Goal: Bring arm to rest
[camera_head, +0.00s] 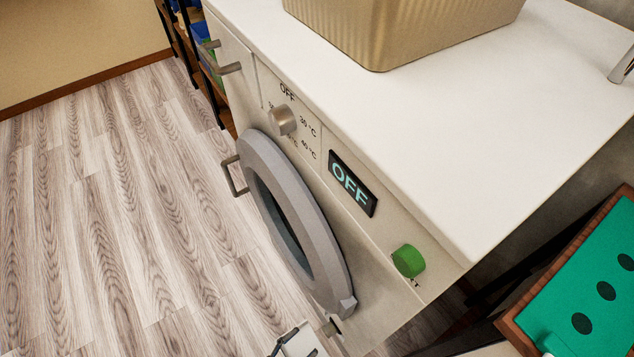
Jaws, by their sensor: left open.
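My left gripper (297,342) shows only in part at the bottom edge, below the washing machine's round door. It is open, and I see nothing held in it. Most of it and its arm are cut off by the frame. The white washing machine (440,150) fills the middle and right of the view. Its grey round door (318,243) lies against or close to the front; I cannot tell if it is latched. My right gripper is not clearly in view.
A beige ribbed basket (400,30) stands on the machine. Its front has a knob (283,120), a display reading OFF (352,184) and a green button (408,261). A green board with dark round spots (590,285) is at right. Wood floor (110,210) at left is clear; a shelf (205,75) stands behind.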

